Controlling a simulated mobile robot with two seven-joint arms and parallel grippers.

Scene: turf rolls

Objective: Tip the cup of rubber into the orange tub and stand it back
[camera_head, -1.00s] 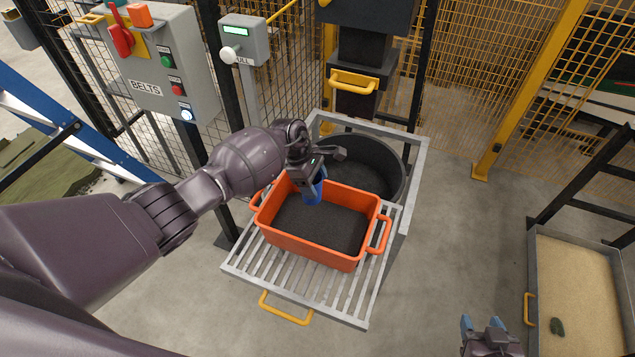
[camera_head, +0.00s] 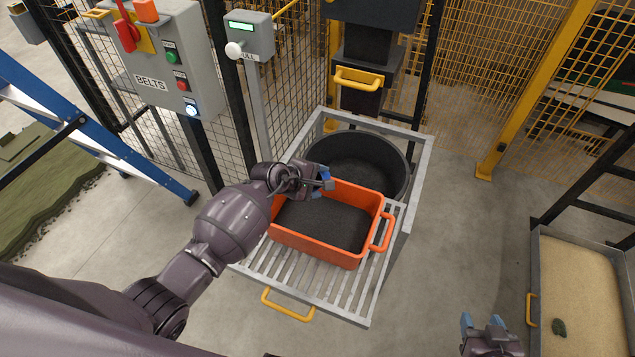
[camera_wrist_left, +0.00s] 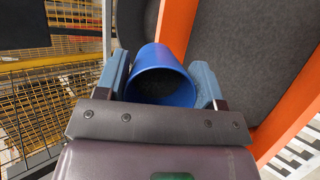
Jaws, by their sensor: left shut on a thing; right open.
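The orange tub (camera_head: 312,249) sits on a slatted metal shelf, holding dark crumb (camera_head: 325,224). My left gripper (camera_head: 323,184) is over its back-left rim, shut on the blue cup. In the left wrist view the cup (camera_wrist_left: 163,58) is between the two fingers (camera_wrist_left: 160,82), its round mouth facing the camera. The cup's inside is dark, and I cannot tell how much rubber is in it. In the head view the gripper mostly hides the cup. My right gripper (camera_head: 482,325) is open and empty at the bottom right, over the floor.
A black round bin (camera_head: 402,172) stands behind the tub inside a metal frame. The slatted shelf (camera_head: 345,290) has a yellow handle in front. A control box marked BELTS (camera_head: 160,60) and a grey post box (camera_head: 247,38) stand at the left. A sand tray (camera_head: 580,300) lies right.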

